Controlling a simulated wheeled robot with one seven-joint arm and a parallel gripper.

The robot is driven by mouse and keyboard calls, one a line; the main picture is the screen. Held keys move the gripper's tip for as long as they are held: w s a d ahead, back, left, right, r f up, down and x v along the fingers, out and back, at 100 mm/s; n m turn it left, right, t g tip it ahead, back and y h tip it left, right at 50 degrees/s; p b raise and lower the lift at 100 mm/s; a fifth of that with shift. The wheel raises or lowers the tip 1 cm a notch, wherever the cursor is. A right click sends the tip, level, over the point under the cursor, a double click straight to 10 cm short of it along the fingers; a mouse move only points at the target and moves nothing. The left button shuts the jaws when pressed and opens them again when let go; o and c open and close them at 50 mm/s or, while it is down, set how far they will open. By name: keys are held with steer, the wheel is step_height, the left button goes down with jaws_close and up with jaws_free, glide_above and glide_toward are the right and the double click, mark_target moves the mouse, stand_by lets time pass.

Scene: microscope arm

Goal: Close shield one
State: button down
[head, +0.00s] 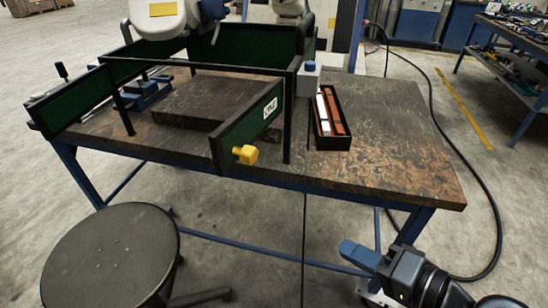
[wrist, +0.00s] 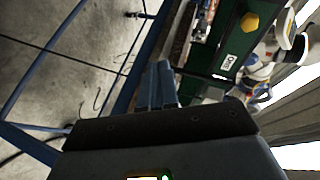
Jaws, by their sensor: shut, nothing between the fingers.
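Shield one is a dark green panel (head: 238,136) with a black frame and a white label that seems to read ONE. It hangs at the front of the enclosure on the table, swung out at an angle from the front opening. A yellow knob (head: 246,154) sits near its front, lower end. In the wrist view the panel (wrist: 207,55) and the knob (wrist: 250,22) show at the upper right. My gripper (head: 346,250) is shut and empty, low in front of the table, to the right of the knob and apart from it. Its blue fingers (wrist: 161,70) show in the wrist view.
The table (head: 400,165) has a clear right side. A black tray (head: 333,143) with white and reddish pieces lies right of the shield. Another green panel (head: 85,100) stands out at the left. A round stool (head: 110,255) stands in front. A black cable runs at the right.

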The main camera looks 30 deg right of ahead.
steer(key=w+r+y, duration=0.5)
steer(key=r+y, duration=0.1)
steer(key=r, duration=0.5)
steer(key=p, duration=0.4)
glide_toward(255, 159)
steer(key=shift+n+t+y, duration=0.3)
steer(key=shift+n+t, duration=0.1)
steer(key=x, duration=0.7)
steer(key=shift+f, duration=0.35)
